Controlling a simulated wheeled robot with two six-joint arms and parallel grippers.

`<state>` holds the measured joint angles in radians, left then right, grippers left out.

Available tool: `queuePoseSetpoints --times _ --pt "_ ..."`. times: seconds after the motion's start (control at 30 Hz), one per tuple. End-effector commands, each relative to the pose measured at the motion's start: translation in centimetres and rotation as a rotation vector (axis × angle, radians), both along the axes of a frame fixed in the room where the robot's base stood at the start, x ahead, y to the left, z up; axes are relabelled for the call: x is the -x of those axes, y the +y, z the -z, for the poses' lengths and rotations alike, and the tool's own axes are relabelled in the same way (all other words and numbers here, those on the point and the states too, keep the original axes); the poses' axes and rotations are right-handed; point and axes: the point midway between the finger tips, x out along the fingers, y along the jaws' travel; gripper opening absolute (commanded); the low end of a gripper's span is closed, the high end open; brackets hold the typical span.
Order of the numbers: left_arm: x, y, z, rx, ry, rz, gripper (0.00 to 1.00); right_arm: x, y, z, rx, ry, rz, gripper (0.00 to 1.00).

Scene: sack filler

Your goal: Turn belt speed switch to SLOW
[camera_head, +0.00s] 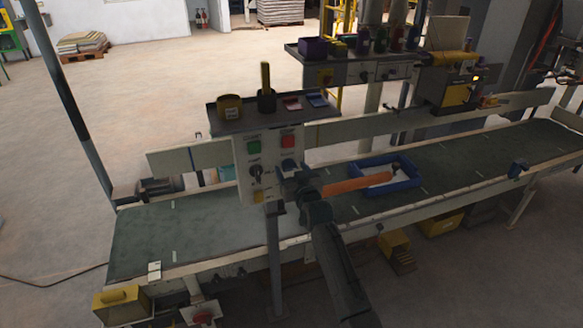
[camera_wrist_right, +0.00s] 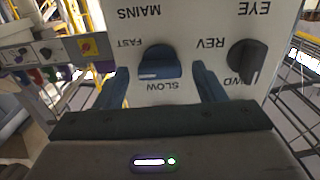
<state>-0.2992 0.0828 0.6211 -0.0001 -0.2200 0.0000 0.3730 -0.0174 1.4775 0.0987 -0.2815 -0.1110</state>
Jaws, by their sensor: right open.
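The belt speed switch (camera_wrist_right: 160,62) is a dark rotary knob on the white control panel (camera_wrist_right: 205,22), seen upside down in the right wrist view. FAST is printed left of it and SLOW below it. A pale line shows along its lower edge; I cannot tell which label it points at. My right gripper (camera_wrist_right: 160,82) is open, with one blue finger on each side of the knob, apart from it. In the head view the right gripper (camera_head: 289,181) is at the panel's (camera_head: 246,185) right side and partly hides it. My left gripper is not in view.
A second knob (camera_wrist_right: 246,61) marked REV sits close beside the right-hand finger. A shelf (camera_head: 240,118) with cups tops the panel. The green conveyor belt (camera_head: 145,235) runs below, with a blue tray (camera_head: 407,183) on it.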

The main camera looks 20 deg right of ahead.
Motion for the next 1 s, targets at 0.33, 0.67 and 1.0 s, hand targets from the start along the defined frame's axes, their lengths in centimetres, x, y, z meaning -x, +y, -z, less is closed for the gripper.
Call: queuePoseSetpoints --times 0.33,0.67,1.0 --pt "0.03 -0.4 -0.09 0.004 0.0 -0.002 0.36 -0.52 0.02 0.0 0.0 -0.001 0.0 0.64" --pt "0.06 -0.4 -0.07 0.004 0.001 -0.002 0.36 -0.5 0.02 0.0 0.0 -0.001 0.0 0.19" --pt "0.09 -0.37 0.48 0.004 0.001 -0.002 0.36 -0.5 0.05 0.14 0.073 -0.002 0.0 0.19"
